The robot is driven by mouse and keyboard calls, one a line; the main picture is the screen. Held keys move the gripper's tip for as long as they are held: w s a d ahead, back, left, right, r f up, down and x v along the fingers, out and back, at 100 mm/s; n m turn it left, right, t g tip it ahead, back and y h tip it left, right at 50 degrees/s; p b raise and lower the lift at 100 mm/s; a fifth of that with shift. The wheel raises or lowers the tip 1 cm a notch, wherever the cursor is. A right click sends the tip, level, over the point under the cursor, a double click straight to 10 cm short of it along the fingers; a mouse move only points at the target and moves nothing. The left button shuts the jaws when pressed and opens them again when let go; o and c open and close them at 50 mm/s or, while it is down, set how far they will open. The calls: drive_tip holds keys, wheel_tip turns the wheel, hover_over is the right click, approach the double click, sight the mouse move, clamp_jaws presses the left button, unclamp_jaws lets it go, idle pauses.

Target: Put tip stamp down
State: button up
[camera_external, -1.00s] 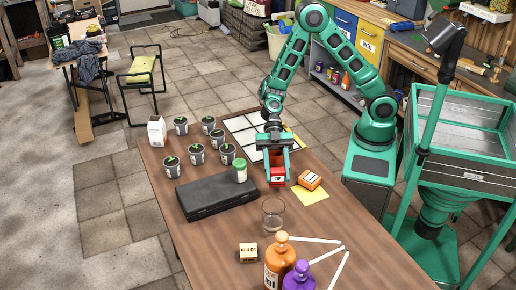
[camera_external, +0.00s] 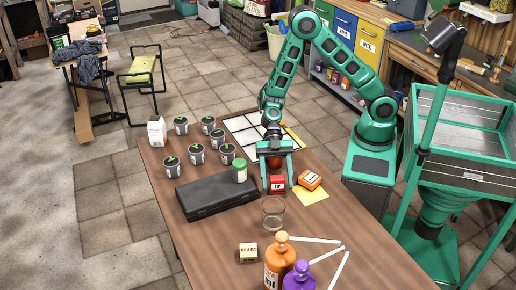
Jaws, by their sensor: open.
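The tip stamp, a small red block with a white label (camera_external: 277,184), stands on the wooden table (camera_external: 225,240) between the black case and the orange block. My gripper (camera_external: 278,178) points down over it, with its green fingers apart on the stamp's left and right sides. The gripper is open. Whether a finger still touches the stamp is too small to tell.
An orange block (camera_external: 309,180) on a yellow sheet (camera_external: 312,197) is close on the right. A black case (camera_external: 216,196) and green-lidded jar (camera_external: 239,170) are on the left. A glass (camera_external: 273,213) stands in front. Several potted seedlings (camera_external: 197,153) stand farther left.

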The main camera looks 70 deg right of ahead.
drive_tip(key=v, duration=1.2)
